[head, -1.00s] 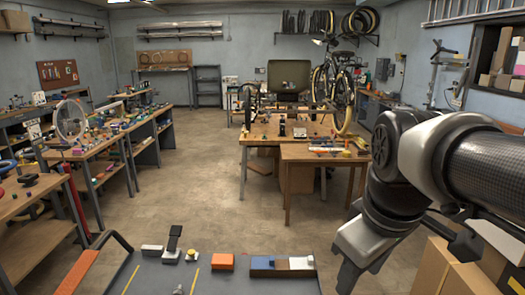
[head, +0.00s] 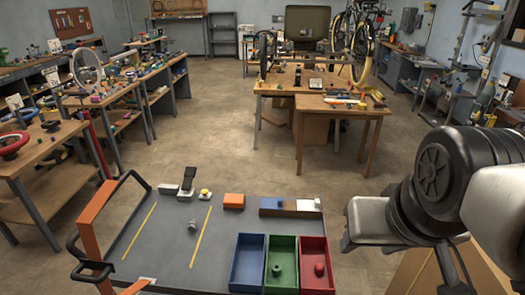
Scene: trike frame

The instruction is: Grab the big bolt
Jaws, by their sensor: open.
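A small grey metal piece, which looks like the big bolt (head: 193,227), lies on the dark grey work surface (head: 165,255), just left of the right-hand yellow line. It is small in view, so its exact shape is hard to tell. My gripper (head: 346,242) is at the right, beyond the surface's right edge and well apart from the bolt. Its fingers show only partly, and nothing is seen between them.
Blue (head: 247,264), green (head: 282,264) and red (head: 316,265) bins stand at the surface's front right; the green and red ones hold small pieces. An orange-and-black handle frame (head: 92,225) rises at the left.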

